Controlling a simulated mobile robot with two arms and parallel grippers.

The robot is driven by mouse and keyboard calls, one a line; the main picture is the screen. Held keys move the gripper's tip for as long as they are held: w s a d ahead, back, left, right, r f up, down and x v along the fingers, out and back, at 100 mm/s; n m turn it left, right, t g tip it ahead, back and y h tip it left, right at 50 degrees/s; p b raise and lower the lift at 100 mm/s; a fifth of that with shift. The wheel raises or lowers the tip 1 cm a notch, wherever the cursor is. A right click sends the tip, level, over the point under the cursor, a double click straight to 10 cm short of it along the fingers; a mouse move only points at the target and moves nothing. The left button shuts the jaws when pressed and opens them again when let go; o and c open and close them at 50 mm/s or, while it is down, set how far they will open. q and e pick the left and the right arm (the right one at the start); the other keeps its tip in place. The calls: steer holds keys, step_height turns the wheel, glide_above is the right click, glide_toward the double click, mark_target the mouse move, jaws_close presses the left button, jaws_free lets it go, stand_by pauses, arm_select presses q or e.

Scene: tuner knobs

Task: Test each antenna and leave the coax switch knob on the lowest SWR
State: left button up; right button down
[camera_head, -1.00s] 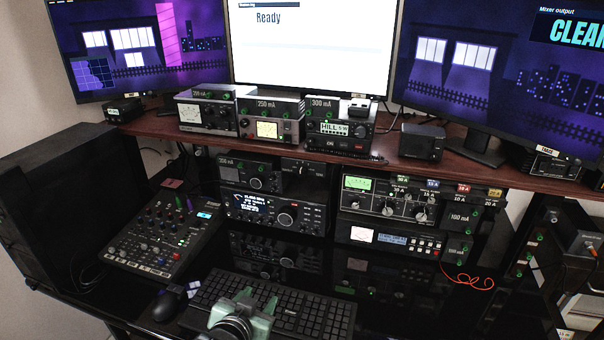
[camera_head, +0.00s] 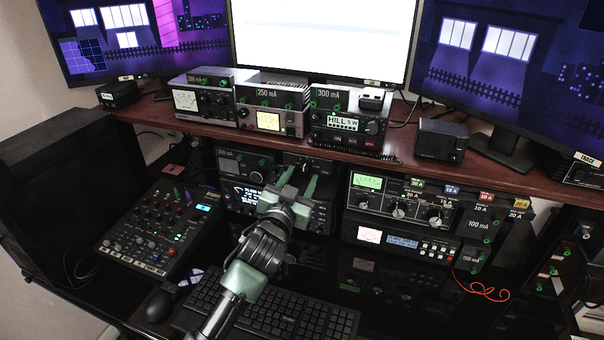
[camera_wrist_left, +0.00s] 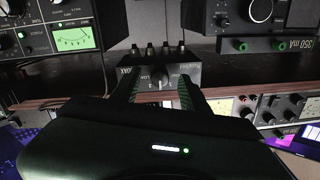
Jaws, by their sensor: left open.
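My left gripper (camera_head: 301,178) is open, its two green fingers pointing at a small dark box on the shelf below the desktop. In the left wrist view, which looks upside down, the box is the coax switch (camera_wrist_left: 160,56), with several connectors on one edge. Its knob (camera_wrist_left: 158,79) shows between the open fingers (camera_wrist_left: 157,92), with no clear contact; its pointer setting is too small to read. In the head view the fingers partly cover the box. A unit with a lit green meter (camera_head: 368,182) and large knobs stands to the right. My right gripper is not in view.
Radios (camera_head: 350,122) stand on the wooden shelf (camera_head: 400,150) above. A mixer (camera_head: 160,228), mouse (camera_head: 160,304) and keyboard (camera_head: 300,312) lie in front. A red cable (camera_head: 482,291) hangs at right. Radios flank the switch closely.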

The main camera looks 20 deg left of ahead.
arm_select(q)
steer(key=shift+w, duration=0.7)
steer(key=shift+s+r, duration=0.1)
steer(key=shift+s, duration=0.05)
jaws_close()
steer(key=shift+m, duration=0.3)
steer(key=m+p, duration=0.1)
steer(key=m, duration=0.1)
steer(key=shift+m+p, duration=0.3)
steer(key=shift+m, duration=0.1)
steer(key=shift+m+p, duration=0.6)
steer(key=shift+m, duration=1.6)
